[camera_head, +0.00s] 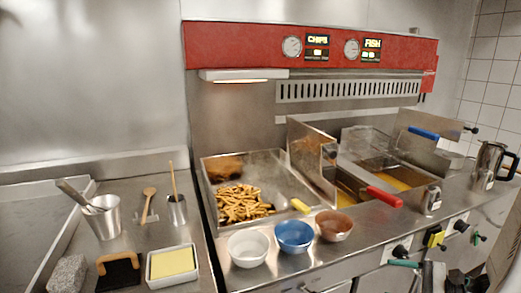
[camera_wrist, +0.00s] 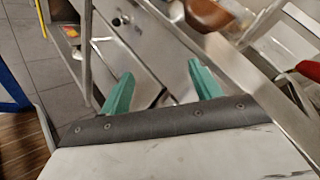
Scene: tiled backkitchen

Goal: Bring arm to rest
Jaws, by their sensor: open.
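My gripper (camera_wrist: 160,88) shows in the wrist view with its two teal fingers spread wide apart. Nothing is between them. Behind the fingers is the steel front of the counter (camera_wrist: 132,38), with a dark knob on it. The counter's top edge runs diagonally across the upper right of that view. In the head view, dark parts and a teal piece show low at the right, in front of the counter; I cannot make out the jaws clearly there.
The brown bowl (camera_head: 334,225), blue bowl (camera_head: 294,236) and white bowl (camera_head: 248,248) line the counter's front edge. Behind are the chip tray (camera_head: 277,170) and fryers with a red handle (camera_head: 384,197). A steel jug (camera_head: 490,165) stands right. Tiled floor (camera_wrist: 62,85) is open.

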